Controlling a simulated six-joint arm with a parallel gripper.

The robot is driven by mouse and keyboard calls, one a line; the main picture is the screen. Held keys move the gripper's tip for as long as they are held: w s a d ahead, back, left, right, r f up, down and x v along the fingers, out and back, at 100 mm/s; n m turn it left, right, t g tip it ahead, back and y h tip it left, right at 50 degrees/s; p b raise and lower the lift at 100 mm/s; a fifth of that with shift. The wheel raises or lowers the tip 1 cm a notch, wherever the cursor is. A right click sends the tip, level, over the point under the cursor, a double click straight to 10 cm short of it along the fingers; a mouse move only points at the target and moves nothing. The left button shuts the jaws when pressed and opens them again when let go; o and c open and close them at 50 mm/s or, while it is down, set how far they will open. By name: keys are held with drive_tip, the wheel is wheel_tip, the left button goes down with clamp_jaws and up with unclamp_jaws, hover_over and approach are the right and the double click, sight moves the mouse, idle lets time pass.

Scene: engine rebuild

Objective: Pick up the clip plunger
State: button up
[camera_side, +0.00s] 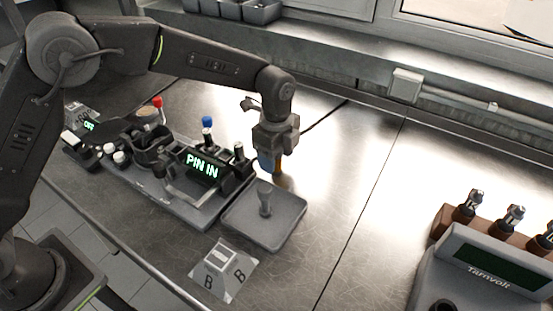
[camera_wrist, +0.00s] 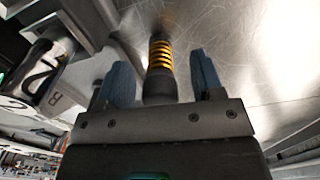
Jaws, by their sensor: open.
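What looks like the clip plunger (camera_wrist: 161,52) has a dark round end and a yellow-orange coil spring. In the wrist view it lies between the two blue fingers of my gripper (camera_wrist: 160,64), with a visible gap on each side. The fingers are open. In the side view my gripper (camera_side: 269,160) points down just behind the grey square tray. An orange part of the plunger (camera_side: 279,167) shows beside the blue fingertips there; the rest of it is hidden. Its far end is blurred in the wrist view.
The grey tray (camera_side: 285,226) bears an upright grey peg (camera_side: 264,202). To its left is a fixture with a lit "PIN IN" display (camera_side: 202,164) and a blue-topped lever (camera_side: 207,122). A Tarnvolt unit (camera_side: 487,268) stands at right. The bench between is clear.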

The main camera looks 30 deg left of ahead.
drive_tip(key=shift+f, duration=0.45)
drive_tip(key=c, duration=1)
drive_tip(key=shift+r, duration=0.1)
